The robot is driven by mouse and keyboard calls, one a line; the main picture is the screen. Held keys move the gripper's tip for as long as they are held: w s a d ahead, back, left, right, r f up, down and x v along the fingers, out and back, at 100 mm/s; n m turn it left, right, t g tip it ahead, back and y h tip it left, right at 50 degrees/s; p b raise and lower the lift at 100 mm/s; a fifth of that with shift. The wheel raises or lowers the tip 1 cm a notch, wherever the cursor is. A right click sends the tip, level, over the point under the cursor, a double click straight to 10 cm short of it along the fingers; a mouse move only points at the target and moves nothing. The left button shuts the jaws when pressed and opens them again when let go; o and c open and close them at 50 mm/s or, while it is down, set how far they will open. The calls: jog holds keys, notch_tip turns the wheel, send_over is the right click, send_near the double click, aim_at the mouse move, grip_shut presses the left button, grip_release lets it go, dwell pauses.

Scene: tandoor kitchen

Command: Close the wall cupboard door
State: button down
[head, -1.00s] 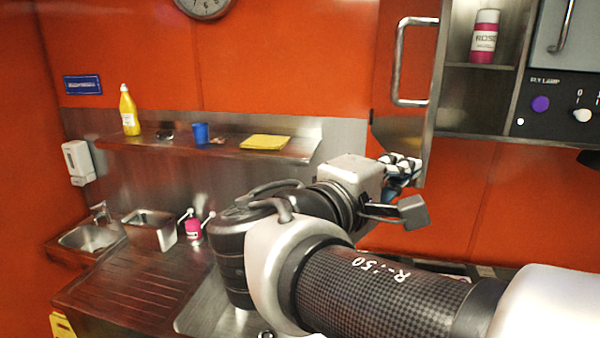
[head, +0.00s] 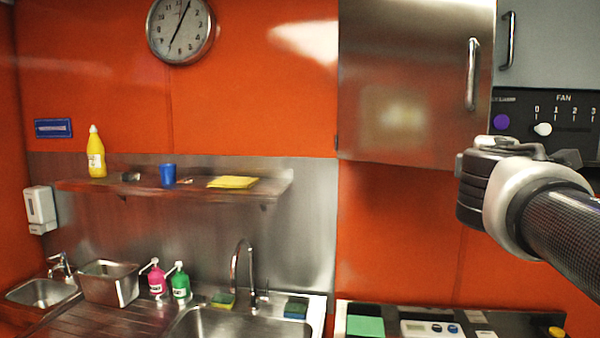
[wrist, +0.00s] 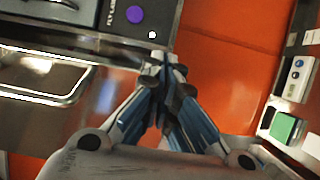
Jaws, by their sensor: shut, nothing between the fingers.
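The wall cupboard door (head: 405,85) is a brushed steel panel with a vertical bar handle (head: 473,75) near its right edge. In the head view it covers the cupboard front and no shelf shows. It looks shut or nearly so; I cannot tell if a small gap is left. In the wrist view the door (wrist: 55,125) and its handle are at the left. My gripper (wrist: 160,65) is shut and empty, its tips by the dark control panel, to the right of the door.
The control panel (head: 570,125) with purple and white knobs is right of the door. A counter (head: 385,308) with small items is below. The shelf (head: 130,187), sink (head: 240,325) and clock (head: 180,28) are at the left. The orange wall under the cupboard is clear.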

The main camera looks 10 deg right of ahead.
jog(key=x, duration=1.6)
jog(key=shift+w+p, duration=0.3)
jog(key=shift+p, duration=0.1)
jog(key=shift+a+r, duration=0.15)
